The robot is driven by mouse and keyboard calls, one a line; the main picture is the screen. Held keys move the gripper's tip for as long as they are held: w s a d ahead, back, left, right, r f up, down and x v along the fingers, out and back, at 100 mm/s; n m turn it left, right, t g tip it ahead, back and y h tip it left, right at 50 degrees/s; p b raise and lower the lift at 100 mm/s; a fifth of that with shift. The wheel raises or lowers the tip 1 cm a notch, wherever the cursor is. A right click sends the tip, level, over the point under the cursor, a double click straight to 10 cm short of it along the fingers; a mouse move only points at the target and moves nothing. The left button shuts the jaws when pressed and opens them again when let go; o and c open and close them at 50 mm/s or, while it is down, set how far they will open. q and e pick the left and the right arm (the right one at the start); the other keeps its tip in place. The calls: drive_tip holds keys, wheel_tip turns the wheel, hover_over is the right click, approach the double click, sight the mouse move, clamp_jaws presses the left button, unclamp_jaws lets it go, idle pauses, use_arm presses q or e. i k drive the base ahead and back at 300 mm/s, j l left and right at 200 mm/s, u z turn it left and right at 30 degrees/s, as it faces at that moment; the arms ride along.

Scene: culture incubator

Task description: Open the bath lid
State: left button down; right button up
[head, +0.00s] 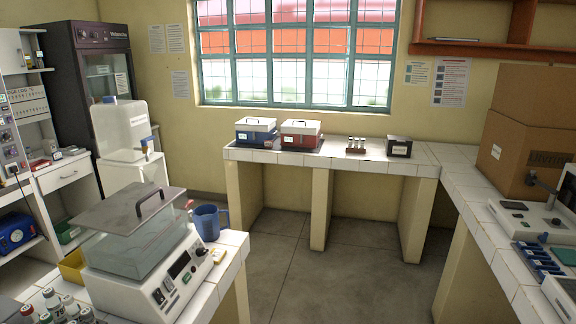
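A bath (140,283) stands on the white tiled bench at the front left, with a clear tank (135,248) on a white base with a control panel. Its flat grey lid (115,208) lies over the top of the tank. A dark arched handle (150,203) stands up near the right part of the lid. The lid looks closed, though its far edge cannot be seen clearly. Neither of my grippers shows in the head view.
A blue mug (207,222) stands right behind the bath. Several capped bottles (68,307) stand in front of it, and a yellow container (72,266) is at its left. Blue (256,134) and red (301,136) lidded boxes stand on the far bench. The middle floor is clear.

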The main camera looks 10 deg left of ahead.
sight(124, 212)
drive_tip(key=u, duration=1.25)
